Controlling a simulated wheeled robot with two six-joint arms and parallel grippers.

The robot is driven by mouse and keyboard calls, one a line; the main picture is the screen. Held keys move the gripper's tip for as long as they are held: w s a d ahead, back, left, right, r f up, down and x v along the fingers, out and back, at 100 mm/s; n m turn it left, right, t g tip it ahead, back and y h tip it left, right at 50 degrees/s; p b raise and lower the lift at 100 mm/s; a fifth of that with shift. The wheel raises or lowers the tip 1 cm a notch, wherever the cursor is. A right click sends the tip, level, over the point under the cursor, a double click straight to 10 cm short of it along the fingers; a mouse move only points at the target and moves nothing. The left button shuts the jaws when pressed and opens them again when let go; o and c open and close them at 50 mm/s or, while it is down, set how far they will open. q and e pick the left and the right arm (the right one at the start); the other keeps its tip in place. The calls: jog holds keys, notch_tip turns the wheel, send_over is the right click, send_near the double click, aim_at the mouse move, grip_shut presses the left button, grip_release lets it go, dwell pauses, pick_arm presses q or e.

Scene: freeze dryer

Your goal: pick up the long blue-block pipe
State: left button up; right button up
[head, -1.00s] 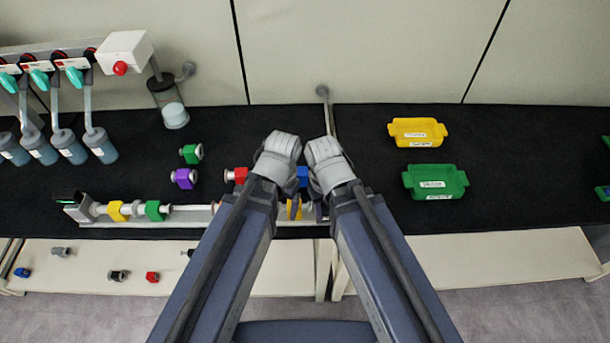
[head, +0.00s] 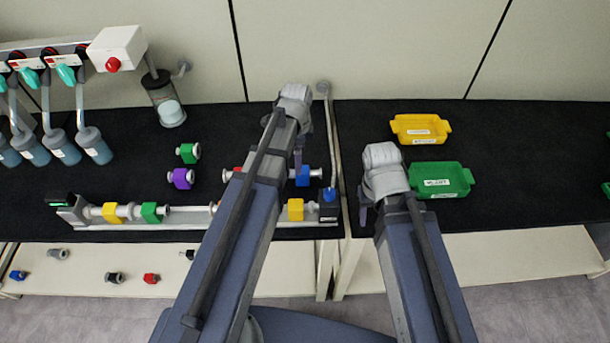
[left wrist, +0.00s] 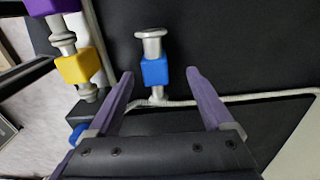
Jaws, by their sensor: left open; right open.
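The long blue-block pipe, a blue block (head: 303,176) with a silver pipe through it, lies on the black bench in the head view. It also shows in the left wrist view (left wrist: 155,72), lengthwise between the fingertips in the picture. My left gripper (left wrist: 160,74) is open, and no finger is seen touching the pipe. In the head view the left gripper (head: 299,155) hangs over the pipe's far side; its height above it is unclear. My right gripper (head: 364,212) is open and empty, to the right of the pipe near the bench's front edge.
A rail (head: 180,225) with yellow and green blocks runs along the front edge. Its blue-topped end (head: 329,196) is close to the pipe. A grey hose (head: 333,140) lies just right. Purple (head: 181,178) and green (head: 188,153) block pipes lie left; yellow (head: 420,129) and green (head: 440,181) trays stand right.

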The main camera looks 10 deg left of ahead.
aim_at(303, 176)
pick_arm(q)
notch_tip(303, 176, down, 2)
jog(key=shift+f+b, duration=0.25)
jog(key=shift+b, duration=0.7)
jog(key=f+b, duration=0.2)
jog(key=d+f+b, duration=0.1)
jog(key=f+b, duration=0.1)
jog(key=shift+s, duration=0.3)
jog(key=shift+f+b, duration=0.55)
jog(key=shift+b, duration=0.05)
jog(key=shift+r, duration=0.1)
grip_shut()
